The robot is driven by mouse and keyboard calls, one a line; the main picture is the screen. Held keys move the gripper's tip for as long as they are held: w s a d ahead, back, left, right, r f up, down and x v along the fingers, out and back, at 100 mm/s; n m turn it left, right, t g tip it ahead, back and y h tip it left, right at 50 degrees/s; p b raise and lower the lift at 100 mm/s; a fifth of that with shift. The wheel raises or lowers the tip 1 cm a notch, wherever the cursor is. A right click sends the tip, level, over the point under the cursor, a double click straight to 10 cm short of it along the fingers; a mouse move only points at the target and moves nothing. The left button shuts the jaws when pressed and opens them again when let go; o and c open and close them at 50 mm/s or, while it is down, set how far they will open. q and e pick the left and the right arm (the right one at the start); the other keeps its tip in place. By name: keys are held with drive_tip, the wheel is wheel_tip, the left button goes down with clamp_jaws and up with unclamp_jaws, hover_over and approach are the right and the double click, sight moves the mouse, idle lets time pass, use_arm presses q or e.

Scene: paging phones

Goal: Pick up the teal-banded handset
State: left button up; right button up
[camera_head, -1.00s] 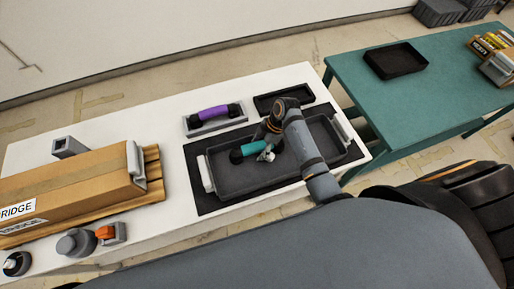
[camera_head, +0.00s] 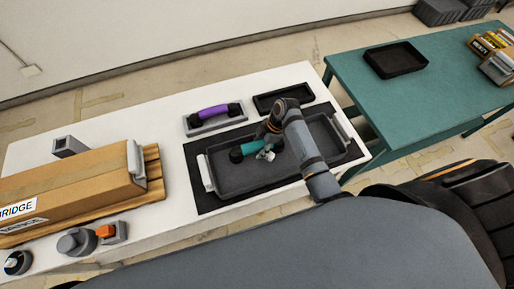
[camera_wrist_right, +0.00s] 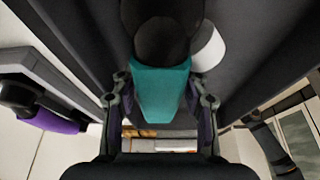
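The teal-banded handset (camera_head: 252,147) has dark ends and lies across the grey tray area in the head view. My right gripper (camera_head: 269,150) is at its right end, partly hidden under my arm. In the right wrist view, the teal band (camera_wrist_right: 160,88) sits between the two fingers of my right gripper (camera_wrist_right: 160,98), which appear to press on both sides. One dark rounded end (camera_wrist_right: 160,38) points away from the palm. I cannot tell whether the handset touches the tray floor. My left gripper is not in view.
The grey tray (camera_head: 208,174) stands on a dark mat (camera_head: 193,161) on the white table. A purple handset (camera_head: 213,112) rests on a cradle behind it. A small black tray (camera_head: 284,100) is beside that. A cardboard box (camera_head: 75,182) fills the left. A teal table (camera_head: 430,115) is at right.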

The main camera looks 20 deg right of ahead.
clamp_jaws()
